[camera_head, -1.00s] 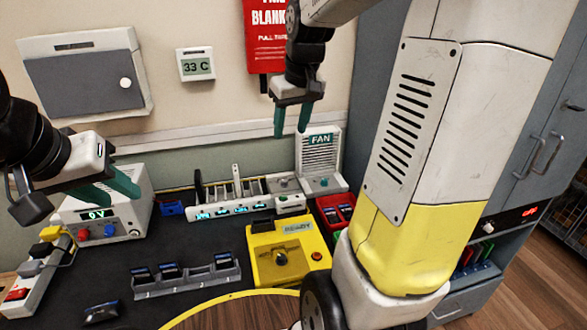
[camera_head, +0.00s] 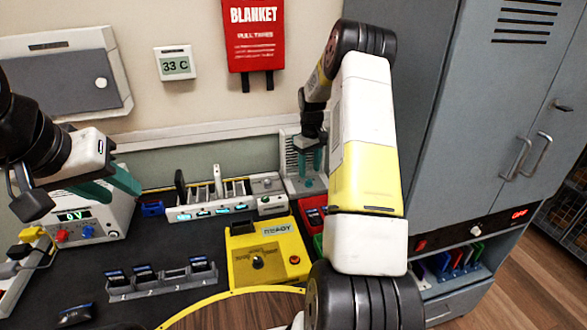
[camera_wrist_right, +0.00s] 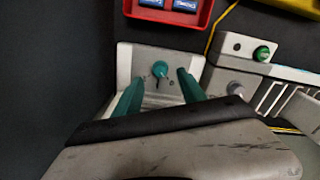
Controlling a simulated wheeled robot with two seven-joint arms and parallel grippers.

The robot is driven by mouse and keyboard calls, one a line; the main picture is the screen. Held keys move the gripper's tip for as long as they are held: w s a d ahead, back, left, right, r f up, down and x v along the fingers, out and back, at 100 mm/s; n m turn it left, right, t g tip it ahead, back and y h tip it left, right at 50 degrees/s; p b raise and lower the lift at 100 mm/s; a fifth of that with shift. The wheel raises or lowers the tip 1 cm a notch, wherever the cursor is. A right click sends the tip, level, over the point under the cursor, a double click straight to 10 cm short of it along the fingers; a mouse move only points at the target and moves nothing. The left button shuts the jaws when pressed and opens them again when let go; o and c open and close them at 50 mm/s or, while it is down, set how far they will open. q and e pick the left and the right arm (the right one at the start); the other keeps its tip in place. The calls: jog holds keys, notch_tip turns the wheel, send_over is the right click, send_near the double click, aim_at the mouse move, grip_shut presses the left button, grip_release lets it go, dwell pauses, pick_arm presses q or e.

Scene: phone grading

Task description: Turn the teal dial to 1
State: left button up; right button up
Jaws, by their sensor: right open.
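The teal dial (camera_head: 308,183) is on the foot of the white fan unit (camera_head: 289,165) at the back of the bench. In the right wrist view the dial (camera_wrist_right: 160,69) has a pointer and small marks around it; I cannot read numbers. My right gripper (camera_head: 311,160) is above the dial, pointing down. In the right wrist view its open teal fingers (camera_wrist_right: 158,83) stand on either side of the dial, apart from it. My left gripper (camera_head: 118,186) is open and empty at the left, in front of the power supply reading 0 V (camera_head: 82,217).
Beside the fan stands a white rack (camera_head: 220,210) with upright slots. A red tray (camera_head: 313,217) of phones and a yellow READY station (camera_head: 240,262) are in front. A grey phone holder (camera_head: 160,285) is nearer. A grey cabinet (camera_head: 480,120) is at right.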

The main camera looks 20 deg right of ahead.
aim_at(309, 180)
jog(key=shift+f, duration=2.25)
grip_shut()
